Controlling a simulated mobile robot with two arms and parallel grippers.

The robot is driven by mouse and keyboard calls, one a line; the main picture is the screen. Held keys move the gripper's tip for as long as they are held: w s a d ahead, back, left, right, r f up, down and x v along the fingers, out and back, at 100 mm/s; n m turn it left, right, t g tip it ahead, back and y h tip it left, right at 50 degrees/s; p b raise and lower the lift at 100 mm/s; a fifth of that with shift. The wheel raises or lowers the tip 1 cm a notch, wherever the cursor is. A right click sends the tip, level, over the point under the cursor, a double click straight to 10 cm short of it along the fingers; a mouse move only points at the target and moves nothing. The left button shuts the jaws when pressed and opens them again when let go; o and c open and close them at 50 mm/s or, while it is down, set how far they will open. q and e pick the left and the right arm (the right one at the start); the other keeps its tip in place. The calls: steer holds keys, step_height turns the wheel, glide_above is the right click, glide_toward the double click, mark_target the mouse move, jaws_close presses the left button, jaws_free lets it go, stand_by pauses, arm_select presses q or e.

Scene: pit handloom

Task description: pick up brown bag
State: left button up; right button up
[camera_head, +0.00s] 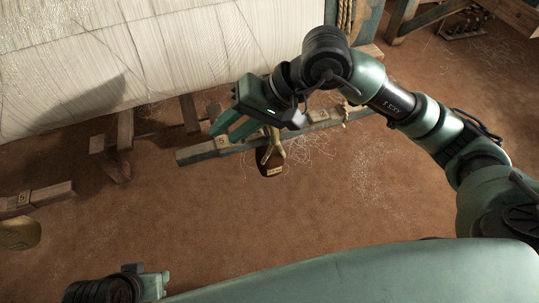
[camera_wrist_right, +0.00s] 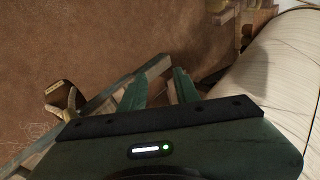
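A small dark brown bag (camera_head: 271,165) with a pale label and tan straps hangs at a wooden rail (camera_head: 205,151) below the loom. It also shows at the left of the right wrist view (camera_wrist_right: 60,91). My right gripper (camera_head: 224,124) is above and to the left of this bag in the head view, apart from it. Its two green fingers are spread and empty in the right wrist view (camera_wrist_right: 158,82). A second brown object (camera_head: 20,234), perhaps another bag, is at the left edge. Part of my left arm (camera_head: 120,286) shows at the bottom left; its fingers are unclear.
The loom's pale cloth roll (camera_head: 150,55) fills the upper left. Wooden posts and beams (camera_head: 124,140) stand under it. Another beam (camera_head: 35,198) is at the left. The brown floor in the middle is clear, with loose threads near the bag.

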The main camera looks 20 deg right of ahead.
mark_target(270, 145)
steer(key=w+d+h, duration=0.1)
steer(key=d+h, duration=0.1)
steer(key=d, duration=0.1)
steer(key=w+d+f+n+t+h, duration=0.1)
steer(key=w+d+h, duration=0.1)
steer(key=d, duration=0.2)
steer(key=w+d+h, duration=0.2)
steer(key=d, duration=0.2)
steer(key=shift+d+f+n+t, duration=0.15)
steer(key=shift+f+n+t, duration=0.05)
steer(key=shift+n+t, duration=0.2)
steer(key=b+x, duration=0.1)
steer(key=x, duration=0.5)
steer(key=shift+d+f, duration=0.1)
steer(key=shift+f, duration=0.2)
steer(key=shift+w+f, duration=0.2)
steer(key=shift+f, duration=0.1)
jaws_close()
steer(key=shift+r, duration=0.1)
